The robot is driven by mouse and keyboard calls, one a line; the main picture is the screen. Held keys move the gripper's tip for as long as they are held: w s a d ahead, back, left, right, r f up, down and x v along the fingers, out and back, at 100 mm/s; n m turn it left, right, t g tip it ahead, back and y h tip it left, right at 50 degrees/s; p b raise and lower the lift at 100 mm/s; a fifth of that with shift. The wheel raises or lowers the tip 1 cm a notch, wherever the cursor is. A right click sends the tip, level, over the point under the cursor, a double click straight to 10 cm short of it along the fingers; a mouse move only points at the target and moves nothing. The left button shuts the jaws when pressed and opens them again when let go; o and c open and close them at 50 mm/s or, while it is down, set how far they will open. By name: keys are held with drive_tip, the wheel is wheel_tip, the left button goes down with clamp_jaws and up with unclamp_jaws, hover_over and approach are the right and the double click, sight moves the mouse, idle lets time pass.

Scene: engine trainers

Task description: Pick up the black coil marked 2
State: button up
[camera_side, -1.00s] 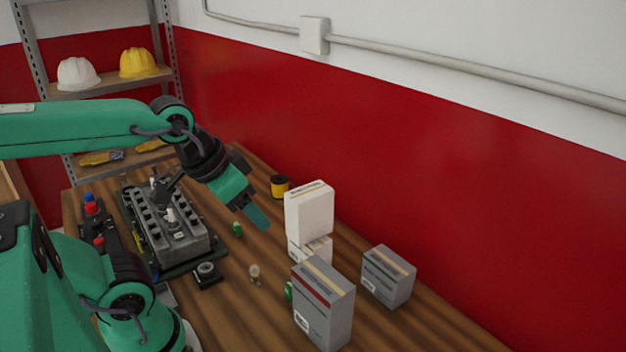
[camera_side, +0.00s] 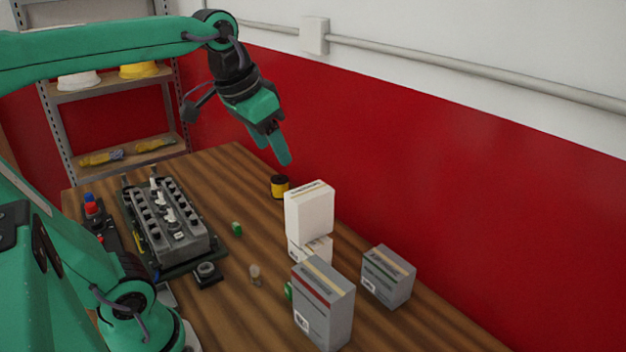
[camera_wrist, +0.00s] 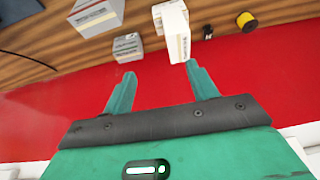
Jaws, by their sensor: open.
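The grey engine block (camera_side: 170,225) stands on a dark base at the left of the table in the side view. Small black parts line its top, with white parts along the middle. I cannot make out a mark 2, so I cannot tell which part is the coil named. My gripper (camera_side: 277,152) is high above the far part of the table, right of the block and apart from it. In the wrist view my gripper (camera_wrist: 160,72) is open, with nothing between its fingers. The engine block does not show in the wrist view.
The red wall (camera_side: 450,170) rises behind the table.

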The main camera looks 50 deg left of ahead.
drive_tip(key=w+a+r+g, duration=0.2)
drive_tip(key=w+a, duration=0.5)
drive_tip(key=w, duration=0.6)
drive_tip(key=w+a+f+g, duration=0.2)
drive_tip(key=w+a+f, duration=0.4)
drive_tip(key=w+a, duration=0.5)
drive_tip(key=f, duration=0.8)
drive_tip(key=s+f, duration=0.1)
drive_tip(key=f, duration=1.5)
drive_tip(key=shift+s+a+f, duration=0.15)
drive_tip(key=shift+a+f, duration=0.05)
drive_tip(key=shift+a, duration=0.1)
drive_tip(key=shift+s+a+f, duration=0.1)
drive_tip(key=shift+f, duration=2.5)
